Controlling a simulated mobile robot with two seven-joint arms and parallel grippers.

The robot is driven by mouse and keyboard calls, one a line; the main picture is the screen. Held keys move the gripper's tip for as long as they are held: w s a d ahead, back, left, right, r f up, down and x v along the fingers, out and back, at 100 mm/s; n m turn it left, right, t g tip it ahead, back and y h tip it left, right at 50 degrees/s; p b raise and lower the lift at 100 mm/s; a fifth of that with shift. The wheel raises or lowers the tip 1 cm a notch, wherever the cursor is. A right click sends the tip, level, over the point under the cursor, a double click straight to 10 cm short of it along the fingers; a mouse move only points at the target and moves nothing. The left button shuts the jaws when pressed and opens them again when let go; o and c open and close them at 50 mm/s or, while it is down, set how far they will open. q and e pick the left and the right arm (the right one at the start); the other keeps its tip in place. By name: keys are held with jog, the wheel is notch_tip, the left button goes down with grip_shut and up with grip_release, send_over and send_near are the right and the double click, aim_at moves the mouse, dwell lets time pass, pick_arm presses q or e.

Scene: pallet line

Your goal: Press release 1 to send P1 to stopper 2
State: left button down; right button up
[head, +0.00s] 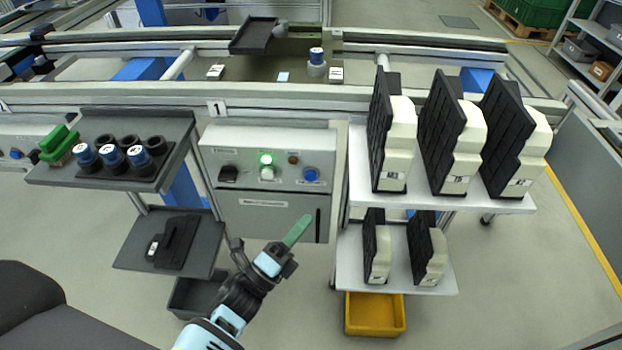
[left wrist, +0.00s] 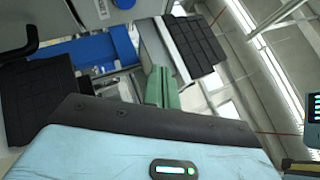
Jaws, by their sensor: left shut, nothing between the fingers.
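The station 1 control box (head: 268,160) hangs below the conveyor under a sign "1". It carries a lit green lamp (head: 266,159), a dark lamp (head: 293,159), a black switch (head: 228,174), a white button (head: 267,174) and a blue button (head: 311,174). Labels are too small to read, so I cannot tell which is release 1. A dark tray (head: 252,36) sits on the conveyor's far side; I cannot tell whether it is P1. My left gripper (head: 298,231) is shut and empty, below the buttons and apart from them. Its green fingers also show in the left wrist view (left wrist: 162,86).
A grey shelf (head: 118,185) with blue-topped parts and a green block stands left. A white rack (head: 450,197) with black-and-cream modules stands close on the right. A yellow bin (head: 375,314) is below it. Free room lies in front of the box.

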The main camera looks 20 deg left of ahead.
pick_arm(q)
jog(key=b, duration=0.3)
send_near(311, 176)
jog(key=w+d+r, duration=0.3)
jog(key=d, duration=0.1)
jog(key=shift+w, duration=0.4)
dwell(0.7)
dwell(0.7)
dwell(0.4)
jog(key=shift+w+a+b, duration=0.15)
jog(key=shift+w+b, duration=0.25)
